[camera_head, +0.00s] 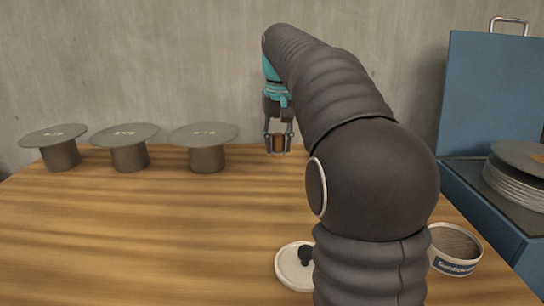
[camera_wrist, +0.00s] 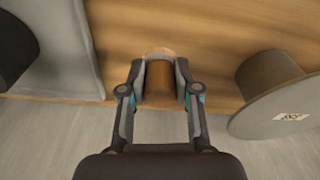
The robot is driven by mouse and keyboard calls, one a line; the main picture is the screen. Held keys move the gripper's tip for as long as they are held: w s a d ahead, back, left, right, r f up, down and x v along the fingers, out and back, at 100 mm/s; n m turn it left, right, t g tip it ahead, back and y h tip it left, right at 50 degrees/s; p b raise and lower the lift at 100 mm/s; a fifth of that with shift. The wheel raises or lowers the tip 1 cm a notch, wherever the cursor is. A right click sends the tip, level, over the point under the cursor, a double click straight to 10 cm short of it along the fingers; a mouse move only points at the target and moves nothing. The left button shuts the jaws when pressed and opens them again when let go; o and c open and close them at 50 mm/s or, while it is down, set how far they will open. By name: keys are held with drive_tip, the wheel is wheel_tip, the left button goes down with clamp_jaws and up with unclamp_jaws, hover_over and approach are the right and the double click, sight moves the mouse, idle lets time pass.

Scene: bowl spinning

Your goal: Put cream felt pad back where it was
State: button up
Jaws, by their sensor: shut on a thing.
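My gripper (camera_head: 278,151) is raised near the back of the table, to the right of three disc-topped stands. It is shut on a small brown cylinder (camera_head: 279,141). In the wrist view the cylinder (camera_wrist: 159,80) sits between both fingers, and its end looks lighter tan. I cannot tell whether this is part of the cream felt pad. A cream-white round disc with a black knob (camera_head: 292,273) lies on the table at the front, partly hidden by my arm. It may be the felt pad, but this is not certain.
Three grey disc-topped stands (camera_head: 124,132) stand in a row at the back left. A labelled round tub (camera_head: 456,248) is at the right. A blue open case (camera_head: 488,105) with stacked discs (camera_head: 515,180) stands far right. The wooden table (camera_head: 150,230) is clear at front left.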

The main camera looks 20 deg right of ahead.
sight(277, 152)
drive_tip(key=shift+a+f, duration=0.15)
drive_tip(key=shift+f, duration=1.9)
drive_tip(key=shift+f, duration=0.15)
drive_tip(key=o, duration=1)
drive_tip(key=r, duration=0.4)
drive_tip(key=s+r, duration=0.1)
drive_tip(key=r, duration=0.7)
drive_tip(key=shift+s+a+r, duration=0.1)
drive_tip(key=shift+s+a, duration=0.05)
drive_tip(key=shift+s, duration=0.1)
